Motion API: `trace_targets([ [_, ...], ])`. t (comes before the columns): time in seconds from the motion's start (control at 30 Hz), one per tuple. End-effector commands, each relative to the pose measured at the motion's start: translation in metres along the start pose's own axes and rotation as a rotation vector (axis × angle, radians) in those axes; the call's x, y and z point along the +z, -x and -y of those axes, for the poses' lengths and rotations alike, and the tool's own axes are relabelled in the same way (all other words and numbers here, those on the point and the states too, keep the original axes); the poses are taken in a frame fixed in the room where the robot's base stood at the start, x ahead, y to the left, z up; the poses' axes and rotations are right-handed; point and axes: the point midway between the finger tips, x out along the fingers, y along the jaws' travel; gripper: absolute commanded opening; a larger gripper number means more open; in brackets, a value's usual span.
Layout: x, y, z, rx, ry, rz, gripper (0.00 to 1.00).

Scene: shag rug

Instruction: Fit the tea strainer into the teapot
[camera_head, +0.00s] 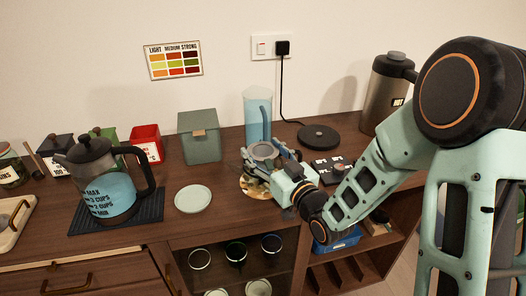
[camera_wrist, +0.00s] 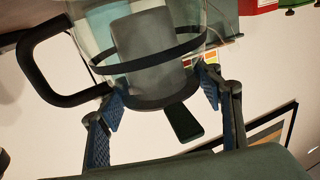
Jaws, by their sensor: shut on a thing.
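The teapot is a glass pot (camera_wrist: 82,28) with a black handle and a dark band, seen upside down in the wrist view. In the head view it is mostly hidden behind my gripper, above a tan round mat (camera_head: 251,190). The tea strainer (camera_wrist: 150,45) is a grey cylinder inside the glass, with a dark rim and a black tab (camera_wrist: 183,122). Its round grey top (camera_head: 263,150) shows in the head view. My gripper (camera_head: 262,160) has its blue fingers on both sides of the strainer's rim, shut on it. I cannot tell whether the rim is seated.
A glass press pot (camera_head: 108,190) stands on a black mat at left. A pale saucer (camera_head: 192,198) lies between. Behind are a green canister (camera_head: 199,140), red box (camera_head: 146,140) and blue pitcher (camera_head: 256,112). A black round base (camera_head: 318,137) and steel flask (camera_head: 385,95) stand right.

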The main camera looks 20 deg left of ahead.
Motion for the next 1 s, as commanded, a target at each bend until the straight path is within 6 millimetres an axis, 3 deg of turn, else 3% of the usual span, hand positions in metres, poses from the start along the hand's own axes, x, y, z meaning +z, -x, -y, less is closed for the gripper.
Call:
trace_targets([
  [0.2,0.000,0.000,-0.001,0.001,0.000,0.001,0.80],
  [0.53,0.001,0.004,-0.001,0.001,0.000,0.002,0.80],
  [1.0,0.001,0.071,-0.001,0.003,-0.001,0.003,0.80],
])
